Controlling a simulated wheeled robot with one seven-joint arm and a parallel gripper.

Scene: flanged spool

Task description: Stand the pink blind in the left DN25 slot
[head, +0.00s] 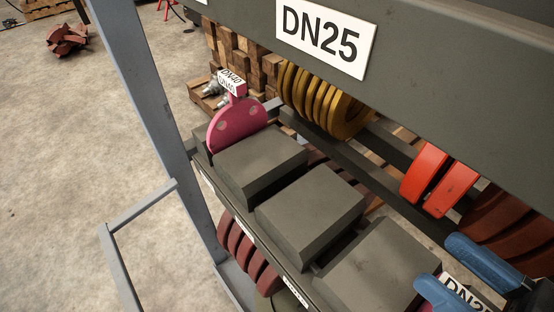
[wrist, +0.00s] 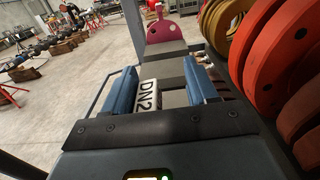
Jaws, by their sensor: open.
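A pink blind (head: 236,124) with a white DN40 tag stands upright at the far left end of the shelf, beside the first dark block; it also shows in the wrist view (wrist: 165,32). My gripper (head: 440,272) is open at the lower right. In the wrist view its two blue fingers (wrist: 162,88) stand apart on either side of a white tag (wrist: 147,95) reading DN2, its last digit cut off. The head view shows this tag as DN25 (head: 466,292). The body under the tag is mostly hidden; I cannot tell whether the fingers touch it.
Dark blocks (head: 262,160) line the shelf with narrow gaps between them. A beam with a DN25 sign (head: 325,35) runs overhead. Yellow discs (head: 320,100) and orange discs (head: 425,172) stand behind. Dark red discs (head: 240,245) hang below. A grey post (head: 150,90) rises at left.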

